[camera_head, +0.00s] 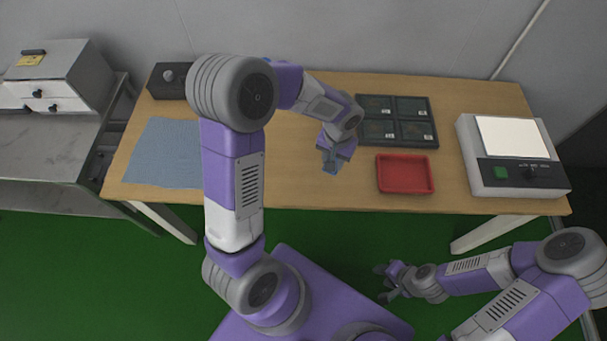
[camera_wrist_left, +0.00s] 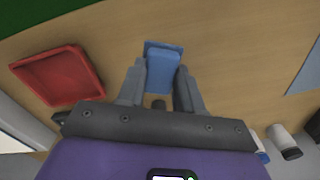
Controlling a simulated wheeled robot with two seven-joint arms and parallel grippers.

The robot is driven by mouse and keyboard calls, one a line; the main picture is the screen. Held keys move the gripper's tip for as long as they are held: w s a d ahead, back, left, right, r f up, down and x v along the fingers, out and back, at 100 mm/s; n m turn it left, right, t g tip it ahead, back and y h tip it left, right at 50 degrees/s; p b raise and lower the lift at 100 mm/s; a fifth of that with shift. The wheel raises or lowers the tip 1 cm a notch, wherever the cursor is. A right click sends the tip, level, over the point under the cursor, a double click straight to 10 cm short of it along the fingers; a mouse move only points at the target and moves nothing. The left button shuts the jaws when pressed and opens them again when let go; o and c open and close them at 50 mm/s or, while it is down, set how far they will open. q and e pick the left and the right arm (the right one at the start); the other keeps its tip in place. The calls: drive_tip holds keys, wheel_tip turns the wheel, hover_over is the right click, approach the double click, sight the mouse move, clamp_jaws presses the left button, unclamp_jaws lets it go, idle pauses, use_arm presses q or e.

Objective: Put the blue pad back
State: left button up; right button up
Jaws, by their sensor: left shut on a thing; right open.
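The blue pad (camera_wrist_left: 162,68) is a small blue block-like piece between the two fingers of my left gripper (camera_wrist_left: 160,88) in the left wrist view. The fingers are shut on its sides. In the head view, my left gripper (camera_head: 333,158) points down over the middle front of the wooden table, left of the red tray (camera_head: 404,174). The pad (camera_head: 329,166) shows only as a small blue patch there. I cannot tell its exact height above the table. My right gripper (camera_head: 384,282) is open and empty, low in front of the table over the green floor.
A black tray with several compartments (camera_head: 398,144) lies behind the red tray. A white device with a bright panel (camera_head: 474,152) stands at the right end. A blue-grey mat (camera_head: 160,155) covers the left end, with a dark box (camera_head: 170,92) behind it. The table's middle front is clear.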

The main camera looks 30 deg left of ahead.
sight(315, 173)
use_arm(q)
drive_tip(key=w+a+f+n+b, duration=0.1)
drive_tip(key=a+f+n+b, duration=0.1)
drive_tip(key=a+n+b, duration=0.4)
drive_tip(key=shift+m, duration=0.7)
wheel_tip(315, 173, down, 9)
drive_tip(key=b, duration=0.4)
drive_tip(key=shift+a+f+b, duration=0.1)
drive_tip(key=shift+f+b, duration=0.1)
drive_tip(key=shift+b, duration=0.15)
drive_tip(key=shift+f, duration=0.15)
drive_tip(key=o, duration=0.9)
drive_tip(key=shift+o, duration=0.2)
